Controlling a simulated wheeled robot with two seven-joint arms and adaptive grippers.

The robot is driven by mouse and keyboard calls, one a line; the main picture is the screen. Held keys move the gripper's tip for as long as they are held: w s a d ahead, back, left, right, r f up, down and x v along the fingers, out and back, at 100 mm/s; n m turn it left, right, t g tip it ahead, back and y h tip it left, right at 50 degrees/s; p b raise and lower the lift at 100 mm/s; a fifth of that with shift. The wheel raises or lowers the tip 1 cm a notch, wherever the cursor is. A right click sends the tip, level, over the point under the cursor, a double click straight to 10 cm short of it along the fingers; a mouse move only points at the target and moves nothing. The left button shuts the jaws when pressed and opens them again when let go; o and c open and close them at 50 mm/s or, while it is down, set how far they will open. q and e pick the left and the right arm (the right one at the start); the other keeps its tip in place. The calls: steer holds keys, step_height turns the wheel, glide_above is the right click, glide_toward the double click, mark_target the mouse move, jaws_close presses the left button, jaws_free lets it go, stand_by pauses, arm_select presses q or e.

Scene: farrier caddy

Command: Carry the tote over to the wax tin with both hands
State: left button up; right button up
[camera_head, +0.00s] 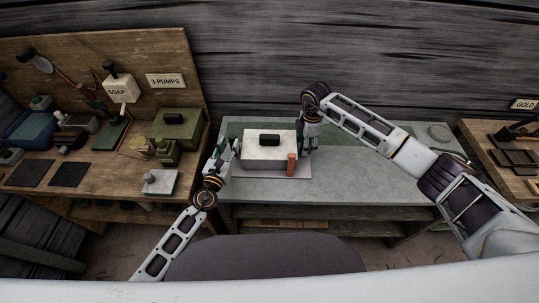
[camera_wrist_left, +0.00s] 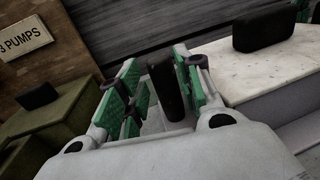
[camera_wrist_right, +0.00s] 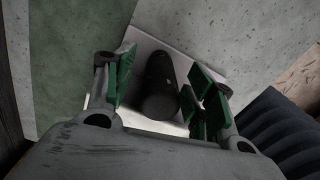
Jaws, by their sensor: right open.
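The tote (camera_head: 262,153) is a pale box with a black handle on top, on the grey bench. Its pale top also shows in the left wrist view (camera_wrist_left: 262,75). My left gripper (camera_head: 223,156) is at its left side; in the left wrist view a dark upright bar (camera_wrist_left: 166,85) stands between the fingers, and I cannot tell whether they clamp it. My right gripper (camera_head: 310,146) is open at the tote's right side; in its wrist view a dark rounded bar (camera_wrist_right: 158,85) lies between the fingers, with gaps. I cannot identify the wax tin for certain.
An orange-brown block (camera_head: 291,164) stands at the tote's front right corner. A round grey item (camera_head: 440,133) lies at the bench's right end. The bench (camera_head: 370,181) between is clear. A cluttered wooden bench (camera_head: 95,195) is left; another (camera_head: 492,132) is right.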

arm_select(q)
steer(key=shift+x, duration=1.25)
arm_select(e)
steer(key=shift+f, duration=1.25)
arm_select(q)
jaws_close()
arm_select(e)
steer(key=c, duration=0.9)
jaws_close()
